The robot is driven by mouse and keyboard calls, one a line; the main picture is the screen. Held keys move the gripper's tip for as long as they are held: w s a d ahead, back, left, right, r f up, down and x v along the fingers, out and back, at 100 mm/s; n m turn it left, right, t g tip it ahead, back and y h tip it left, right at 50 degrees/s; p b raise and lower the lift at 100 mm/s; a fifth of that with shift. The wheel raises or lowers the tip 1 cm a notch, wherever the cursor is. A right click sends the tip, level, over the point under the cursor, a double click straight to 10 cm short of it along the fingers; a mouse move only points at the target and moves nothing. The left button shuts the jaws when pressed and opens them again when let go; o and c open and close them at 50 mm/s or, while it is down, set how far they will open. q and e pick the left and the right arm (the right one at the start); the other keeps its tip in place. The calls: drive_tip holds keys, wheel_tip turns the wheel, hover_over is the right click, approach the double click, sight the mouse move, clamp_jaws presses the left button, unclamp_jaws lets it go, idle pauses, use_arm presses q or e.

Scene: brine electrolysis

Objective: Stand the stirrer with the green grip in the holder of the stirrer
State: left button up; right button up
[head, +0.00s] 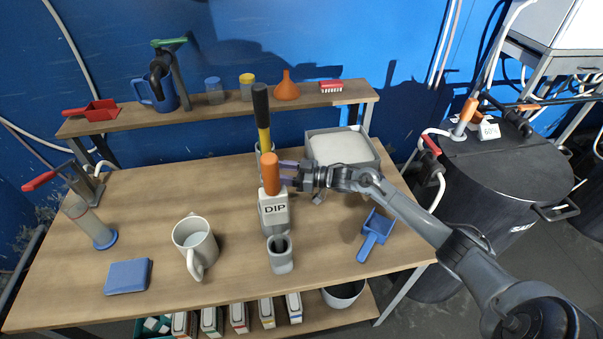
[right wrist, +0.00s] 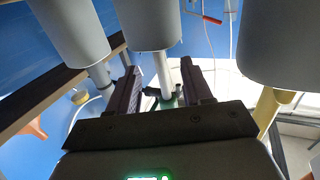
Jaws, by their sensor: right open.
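A green-topped piece (head: 169,42) with a grey post and black part is on the back shelf; I cannot tell whether it is the green-gripped stirrer. In the right wrist view, a small green part (right wrist: 168,102) shows at the end of a pale rod, seen between the fingers. My right gripper (head: 287,173) is open beside the orange grip (head: 270,172) above the "DIP" block (head: 274,210); its fingers also show in the wrist view (right wrist: 160,85). A grey open-topped holder (head: 280,254) stands in front of the block. My left gripper is out of view.
A black-gripped tool with yellow shaft (head: 262,110) stands behind the block. A white mug (head: 194,243), blue scoop (head: 374,236) and white-filled tray (head: 341,148) are on the table. Large pale cylinders (right wrist: 148,22) crowd the wrist view. The front-left tabletop is partly clear.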

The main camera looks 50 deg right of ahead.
drive_tip(key=p+v, duration=0.1)
drive_tip(key=v, duration=0.8)
drive_tip(key=shift+p, duration=0.3)
drive_tip(key=shift+w, duration=0.1)
drive_tip(key=shift+r, duration=0.15)
